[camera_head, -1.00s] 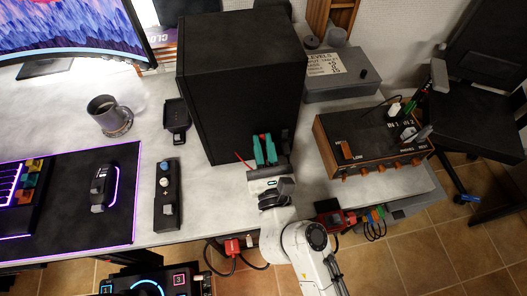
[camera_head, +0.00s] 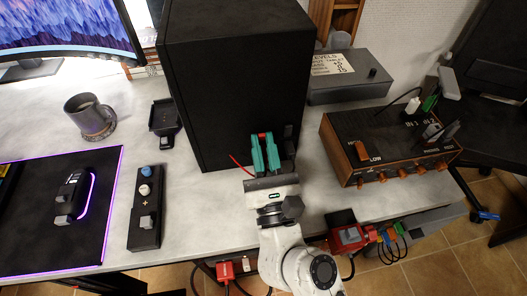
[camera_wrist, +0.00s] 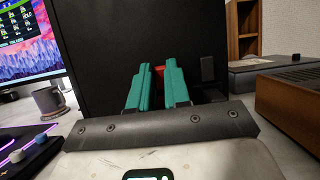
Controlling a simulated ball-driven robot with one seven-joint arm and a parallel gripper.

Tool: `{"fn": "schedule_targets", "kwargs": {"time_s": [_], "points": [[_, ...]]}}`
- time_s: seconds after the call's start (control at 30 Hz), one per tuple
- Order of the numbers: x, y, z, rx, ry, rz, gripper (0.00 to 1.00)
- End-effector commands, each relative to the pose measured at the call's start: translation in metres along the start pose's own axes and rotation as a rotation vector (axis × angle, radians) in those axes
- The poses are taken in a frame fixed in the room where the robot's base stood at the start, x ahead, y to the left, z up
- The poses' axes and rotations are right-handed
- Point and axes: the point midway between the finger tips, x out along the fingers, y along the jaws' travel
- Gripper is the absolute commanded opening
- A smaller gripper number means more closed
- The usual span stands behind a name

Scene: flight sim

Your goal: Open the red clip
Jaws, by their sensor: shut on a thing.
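My gripper (camera_head: 266,152) has teal fingers and points at the front of a black box-shaped case (camera_head: 235,80). A small red piece, seemingly the red clip (camera_head: 263,135), shows between the fingertips; it also shows in the wrist view (camera_wrist: 159,70). The fingers are shut on it and hide most of it, so I cannot tell whether the clip itself is open. A thin red strip (camera_head: 240,161) sticks out to the left of the fingers.
A wooden-sided amplifier box (camera_head: 385,145) stands to the right, with a grey box (camera_head: 348,85) behind it. A mug (camera_head: 88,118), a small black controller (camera_head: 146,208) and a mouse (camera_head: 70,198) are on the left. Red connectors (camera_head: 350,236) hang below the table's front edge.

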Motion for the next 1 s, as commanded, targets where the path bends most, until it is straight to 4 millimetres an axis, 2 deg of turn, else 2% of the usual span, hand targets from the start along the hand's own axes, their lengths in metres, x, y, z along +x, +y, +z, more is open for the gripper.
{"fn": "schedule_targets", "kwargs": {"time_s": [0.27, 0.3, 0.53, 0.83, 1.0], "points": [[0.000, 0.001, 0.001, 0.001, 0.000, 0.001, 0.00], [0.000, 0.001, 0.001, 0.001, 0.000, 0.001, 0.20], [0.000, 0.000, 0.000, 0.000, 0.001, 0.001, 0.42], [-0.003, 0.000, -0.001, 0.000, 0.001, 0.000, 0.43], [-0.024, 0.000, -0.004, 0.000, 0.003, 0.000, 0.43]]}}
